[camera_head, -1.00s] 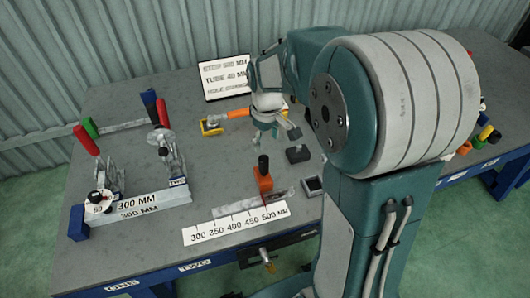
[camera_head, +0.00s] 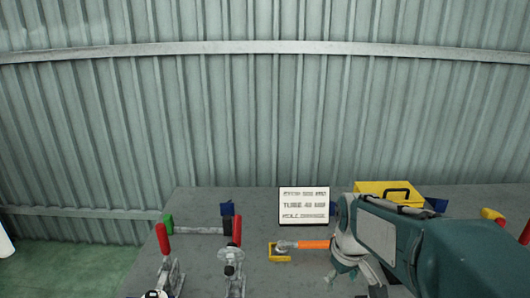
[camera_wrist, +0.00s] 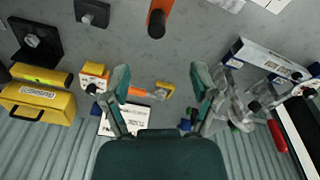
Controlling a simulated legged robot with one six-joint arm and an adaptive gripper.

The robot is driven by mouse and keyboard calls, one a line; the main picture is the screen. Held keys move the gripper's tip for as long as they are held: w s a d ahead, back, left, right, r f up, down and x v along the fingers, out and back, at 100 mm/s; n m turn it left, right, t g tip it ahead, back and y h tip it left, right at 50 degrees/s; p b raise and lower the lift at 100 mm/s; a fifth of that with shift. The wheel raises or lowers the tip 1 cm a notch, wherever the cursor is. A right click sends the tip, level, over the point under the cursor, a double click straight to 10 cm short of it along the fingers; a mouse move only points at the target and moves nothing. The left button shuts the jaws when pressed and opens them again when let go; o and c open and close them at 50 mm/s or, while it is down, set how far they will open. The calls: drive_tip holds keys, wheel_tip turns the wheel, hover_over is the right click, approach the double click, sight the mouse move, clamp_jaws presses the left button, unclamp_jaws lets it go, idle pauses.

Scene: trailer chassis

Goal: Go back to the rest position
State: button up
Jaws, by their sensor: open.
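My gripper (camera_wrist: 162,82) is open and empty in the wrist view, its two fingers wide apart above the grey table (camera_head: 215,262). Between and beyond the fingers lies an orange-handled tool with a yellow block end (camera_wrist: 163,90). In the head view my gripper (camera_head: 362,285) hangs low at the right of centre, partly cut off by the lower edge. The orange-handled tool (camera_head: 310,245) lies just left of it, and a white text sign (camera_head: 304,205) stands behind.
Red-handled toggle clamps (camera_head: 163,240) stand on the table's left side. A yellow case (camera_head: 388,190) sits at the back right. An orange upright handle (camera_wrist: 159,18) and a dark square block (camera_wrist: 93,12) show in the wrist view. A corrugated wall rises behind the table.

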drive_tip(key=s+a+r+m+t, duration=0.1)
drive_tip(key=s+r+m+t, duration=0.1)
drive_tip(key=s, duration=0.5)
drive_tip(key=s+a+r+m+t, duration=0.1)
drive_tip(key=s+r+m+t, duration=0.1)
drive_tip(key=s, duration=0.6)
drive_tip(key=shift+a+r, duration=0.2)
drive_tip(key=shift+r, duration=0.55)
drive_tip(key=shift+s, duration=0.1)
